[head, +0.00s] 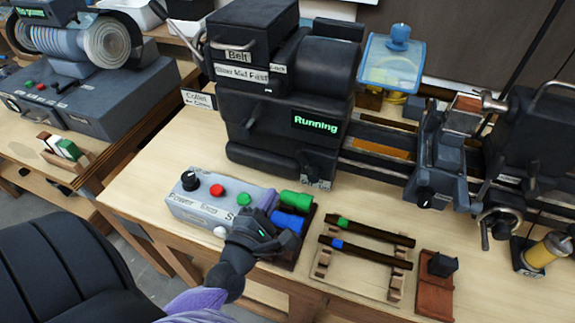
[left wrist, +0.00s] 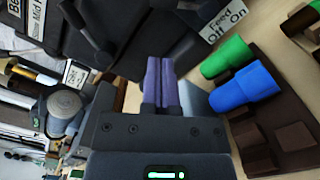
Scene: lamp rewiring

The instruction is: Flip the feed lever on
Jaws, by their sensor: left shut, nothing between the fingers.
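The feed label (left wrist: 222,22), reading "Feed Off On", is at the top of the left wrist view, on the dark lathe (head: 290,95). In the head view the label (head: 317,184) is small, at the lathe's lower right front. A dark part meets the label's upper edge in the wrist view; I cannot tell the lever's position. My left gripper (head: 264,203) is over the table by the grey control box, in front of the lathe and apart from the label. Its purple fingers (left wrist: 161,82) are shut and empty. My right gripper is not in view.
The grey control box (head: 190,206) has a black knob, red and green buttons. Green (head: 296,199) and blue (head: 287,221) cylinders sit in a brown holder beside my gripper. A rack with two dark rods (head: 365,251) stands to the right. The lathe's display (head: 316,124) reads "Running".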

